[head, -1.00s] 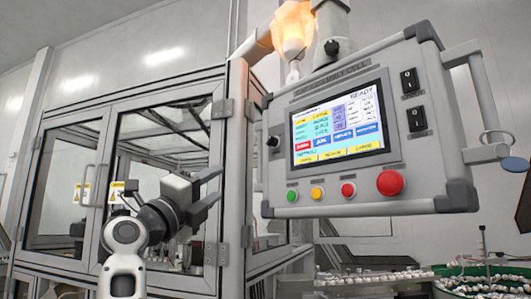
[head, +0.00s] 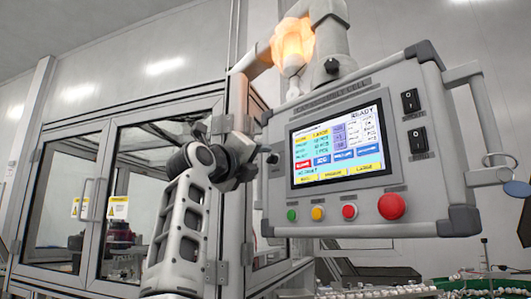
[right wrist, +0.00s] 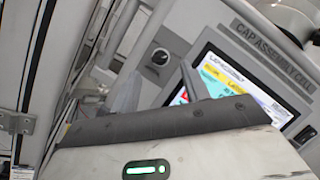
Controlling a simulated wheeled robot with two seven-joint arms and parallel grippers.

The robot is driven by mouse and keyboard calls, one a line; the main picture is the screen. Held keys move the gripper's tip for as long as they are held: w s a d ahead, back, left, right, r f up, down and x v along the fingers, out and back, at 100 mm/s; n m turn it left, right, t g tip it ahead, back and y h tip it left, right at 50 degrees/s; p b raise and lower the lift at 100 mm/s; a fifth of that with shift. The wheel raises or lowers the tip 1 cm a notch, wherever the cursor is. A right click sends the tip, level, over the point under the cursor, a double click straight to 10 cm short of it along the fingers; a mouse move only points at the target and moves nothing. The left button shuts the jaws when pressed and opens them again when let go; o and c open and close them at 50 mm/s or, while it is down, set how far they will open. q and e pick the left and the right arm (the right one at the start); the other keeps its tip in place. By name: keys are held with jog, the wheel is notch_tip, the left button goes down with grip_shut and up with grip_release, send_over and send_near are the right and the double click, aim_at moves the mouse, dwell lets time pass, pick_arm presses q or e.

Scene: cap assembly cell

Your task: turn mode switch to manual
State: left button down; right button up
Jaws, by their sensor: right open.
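The mode switch (head: 272,158) is a small black knob at the left edge of the control panel (head: 440,190). In the right wrist view, the switch (right wrist: 160,57) is a round dark knob on a grey plate, left of the screen. My right gripper (head: 256,143) is open, close to the panel's left side and just left of the switch. In the right wrist view, the fingers of my right gripper (right wrist: 158,80) are spread, with the knob ahead between them. I cannot tell whether they touch it. My left gripper is not in view.
The panel carries a lit screen (head: 337,145), a red button (head: 391,206), smaller coloured buttons and two black rocker switches (head: 410,100). A glowing lamp (head: 293,42) is above. A framed glass enclosure (head: 150,120) stands close behind my right arm.

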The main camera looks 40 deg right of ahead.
aim_at(269, 159)
jog(key=p+x, duration=0.1)
jog(key=x, duration=0.2)
jog(key=shift+w+d+r, duration=0.15)
jog(key=shift+d, duration=0.2)
jog(key=shift+w+d, duration=0.1)
jog(key=shift+d, duration=0.25)
jog(key=shift+c, duration=0.4)
jog(key=c, duration=0.9)
